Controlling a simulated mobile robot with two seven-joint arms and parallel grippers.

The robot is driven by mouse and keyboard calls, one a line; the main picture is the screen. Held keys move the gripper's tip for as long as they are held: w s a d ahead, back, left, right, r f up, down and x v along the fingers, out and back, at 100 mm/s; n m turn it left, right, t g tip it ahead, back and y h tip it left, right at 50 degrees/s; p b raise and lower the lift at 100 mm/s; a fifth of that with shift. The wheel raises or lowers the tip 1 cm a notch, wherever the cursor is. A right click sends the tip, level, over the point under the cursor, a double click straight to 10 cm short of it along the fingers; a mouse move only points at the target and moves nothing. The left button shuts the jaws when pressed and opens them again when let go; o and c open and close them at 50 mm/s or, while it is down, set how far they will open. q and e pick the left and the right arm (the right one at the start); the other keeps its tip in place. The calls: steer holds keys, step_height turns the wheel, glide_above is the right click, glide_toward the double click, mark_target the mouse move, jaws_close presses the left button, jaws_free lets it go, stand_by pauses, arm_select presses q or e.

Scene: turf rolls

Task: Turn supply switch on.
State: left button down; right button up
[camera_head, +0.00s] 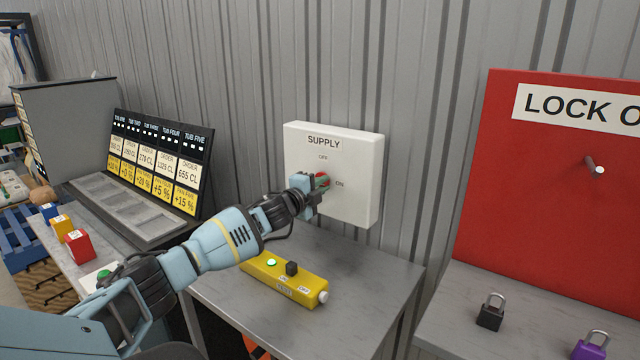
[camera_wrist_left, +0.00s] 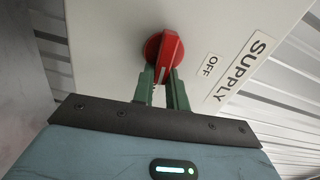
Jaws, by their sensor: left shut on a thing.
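The supply switch is a red rotary handle (camera_head: 322,181) on a white box (camera_head: 362,160) labelled SUPPLY, fixed to the corrugated wall. OFF is printed above the handle and ON to its right. My left gripper (camera_head: 316,186) is at the handle. In the left wrist view the green fingers of the left gripper (camera_wrist_left: 160,88) are shut on the lower end of the red handle (camera_wrist_left: 166,52). The OFF label (camera_wrist_left: 210,65) shows there to the right of the handle. The handle's exact angle is partly hidden by the gripper in the head view. My right gripper is not in view.
A yellow control box (camera_head: 284,279) with a green light and a black knob lies on the grey table below the switch. An order board (camera_head: 155,165) stands at left. A red lockout board (camera_head: 540,190) and padlocks (camera_head: 491,312) are at right.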

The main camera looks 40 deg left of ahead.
arm_select(q)
steer(key=shift+f+m, duration=0.1)
steer(key=shift+m, duration=0.5)
steer(key=c, duration=1.4)
jaws_free()
steer(key=s, duration=0.7)
steer(key=shift+s+d, duration=0.35)
steer(key=shift+d, duration=0.05)
